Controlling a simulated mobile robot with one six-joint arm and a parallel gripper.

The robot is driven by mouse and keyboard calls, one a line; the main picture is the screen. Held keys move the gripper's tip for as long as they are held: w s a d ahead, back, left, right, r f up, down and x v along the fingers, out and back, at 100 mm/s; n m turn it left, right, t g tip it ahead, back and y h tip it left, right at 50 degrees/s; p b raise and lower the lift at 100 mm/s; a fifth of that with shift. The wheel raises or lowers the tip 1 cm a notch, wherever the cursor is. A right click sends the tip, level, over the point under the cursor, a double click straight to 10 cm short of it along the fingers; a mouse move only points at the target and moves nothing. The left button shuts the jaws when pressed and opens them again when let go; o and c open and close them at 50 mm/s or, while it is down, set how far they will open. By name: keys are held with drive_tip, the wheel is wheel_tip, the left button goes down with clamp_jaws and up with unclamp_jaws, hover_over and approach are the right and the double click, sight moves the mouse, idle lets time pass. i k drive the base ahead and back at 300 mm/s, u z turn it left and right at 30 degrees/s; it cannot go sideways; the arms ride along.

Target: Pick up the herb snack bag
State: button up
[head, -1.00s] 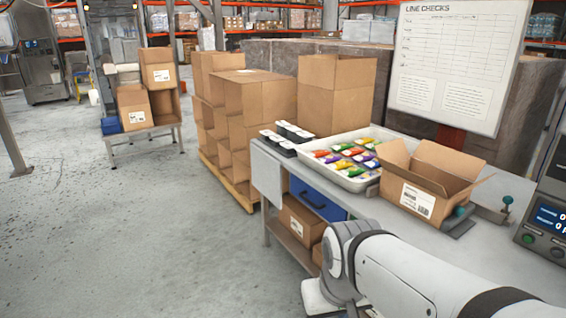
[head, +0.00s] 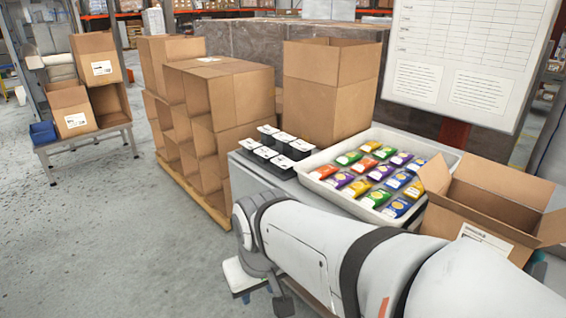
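Several small snack bags in green, orange, red, purple, yellow and blue lie in rows in a white tray (head: 449,158) on the table. Their printing is too small to read. My arm reaches across the front of the table, in front of the tray. My gripper (head: 262,283) hangs low at the arm's left end, apart from the bags. Its fingers are partly hidden and their opening is unclear.
An open cardboard box (head: 495,195) stands right of the tray. Black containers with white lids (head: 270,150) stand to its left. A tall carton (head: 330,90) stands behind the tray. Stacked cartons (head: 215,105) fill a pallet at left. Floor at front left is clear.

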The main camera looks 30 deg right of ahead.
sight(377, 197)
drive_tip(key=z, duration=0.6)
drive_tip(key=i, duration=1)
drive_tip(key=z, duration=0.7)
drive_tip(key=k, duration=0.9)
drive_tip(key=z, duration=0.15)
drive_tip(key=i, duration=0.9)
drive_tip(key=u, duration=0.05)
